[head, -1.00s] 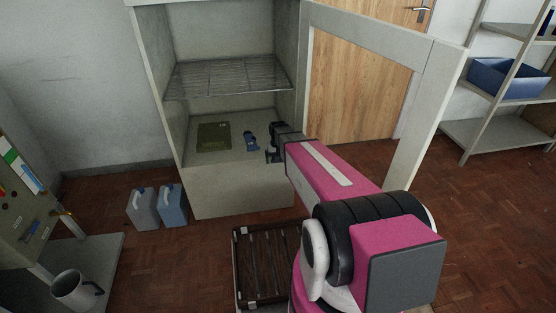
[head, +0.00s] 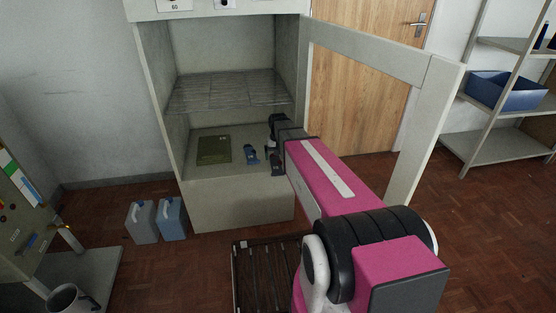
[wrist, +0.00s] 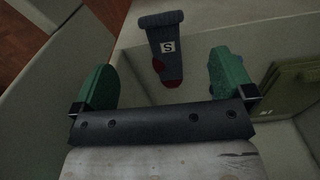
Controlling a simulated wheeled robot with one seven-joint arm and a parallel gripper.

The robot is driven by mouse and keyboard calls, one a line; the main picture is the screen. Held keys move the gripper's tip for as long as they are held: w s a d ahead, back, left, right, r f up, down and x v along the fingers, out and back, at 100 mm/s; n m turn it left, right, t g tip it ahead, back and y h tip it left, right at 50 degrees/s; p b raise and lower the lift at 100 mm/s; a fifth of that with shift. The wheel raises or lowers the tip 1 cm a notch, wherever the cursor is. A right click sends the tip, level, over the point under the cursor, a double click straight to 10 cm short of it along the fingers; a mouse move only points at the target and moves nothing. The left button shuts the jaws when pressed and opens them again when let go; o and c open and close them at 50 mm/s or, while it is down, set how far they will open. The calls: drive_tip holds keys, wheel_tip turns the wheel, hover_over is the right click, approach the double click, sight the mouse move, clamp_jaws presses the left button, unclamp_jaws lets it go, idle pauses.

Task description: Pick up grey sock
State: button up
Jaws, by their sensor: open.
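In the wrist view the sock (wrist: 167,48) has a ribbed cuff, a white S label and dark red heel and toe. Nothing is held.
A dark green folded cloth or mat (head: 213,150) lies left of the sock. A wire shelf (head: 230,91) spans the cabinet above. The cabinet's open door frame (head: 410,120) stands right of my arm. Two jugs (head: 157,220) and a slatted crate (head: 265,272) are on the floor.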

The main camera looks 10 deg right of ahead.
idle(0.3)
hover_over(277, 168)
wheel_tip(277, 168, down, 11)
drive_tip(key=shift+s+a, duration=0.1)
idle(0.7)
drive_tip(key=shift+c, duration=0.3)
drive_tip(key=c, duration=0.9)
